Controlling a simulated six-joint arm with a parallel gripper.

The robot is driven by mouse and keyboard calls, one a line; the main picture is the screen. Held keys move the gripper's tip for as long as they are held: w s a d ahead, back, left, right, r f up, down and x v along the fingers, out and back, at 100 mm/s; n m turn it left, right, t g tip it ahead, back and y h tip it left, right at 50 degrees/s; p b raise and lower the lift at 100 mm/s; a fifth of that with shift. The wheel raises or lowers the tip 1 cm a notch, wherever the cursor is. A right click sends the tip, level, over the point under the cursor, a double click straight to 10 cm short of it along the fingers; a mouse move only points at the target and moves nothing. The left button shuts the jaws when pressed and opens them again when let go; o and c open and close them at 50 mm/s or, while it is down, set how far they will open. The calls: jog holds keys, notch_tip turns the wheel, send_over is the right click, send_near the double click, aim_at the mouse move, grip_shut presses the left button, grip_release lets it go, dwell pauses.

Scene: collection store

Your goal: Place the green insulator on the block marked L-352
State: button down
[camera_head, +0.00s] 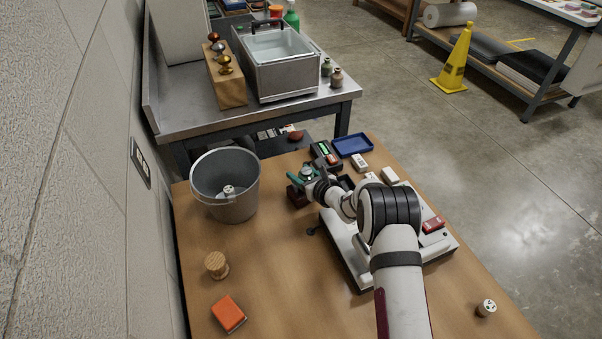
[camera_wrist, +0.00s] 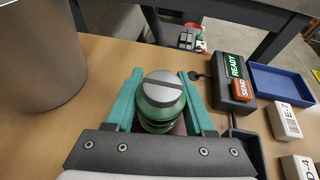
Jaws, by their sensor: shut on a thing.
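The green insulator (camera_wrist: 162,103), glossy with a slotted grey metal cap, stands upright between the teal fingers of my gripper (camera_wrist: 160,76) in the wrist view. My gripper is shut on it. In the head view my gripper (camera_head: 303,176) is at the table's far left part, with the insulator partly hidden by it. A dark red-brown block (camera_head: 297,197) shows just below the gripper. I cannot tell whether the insulator touches that block. No L-352 marking can be read in either view.
A grey bucket (camera_head: 240,208) stands left of my gripper. A READY/SEND box (camera_wrist: 235,88), a blue tray (camera_wrist: 279,86) and white blocks marked E-7 (camera_wrist: 284,121) and D-4 (camera_wrist: 299,168) are to the right. A wooden spool (camera_head: 217,265) and an orange block (camera_head: 228,314) lie nearer.

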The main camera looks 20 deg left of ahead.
jog(key=shift+f, duration=0.1)
jog(key=shift+c, duration=1.3)
grip_release()
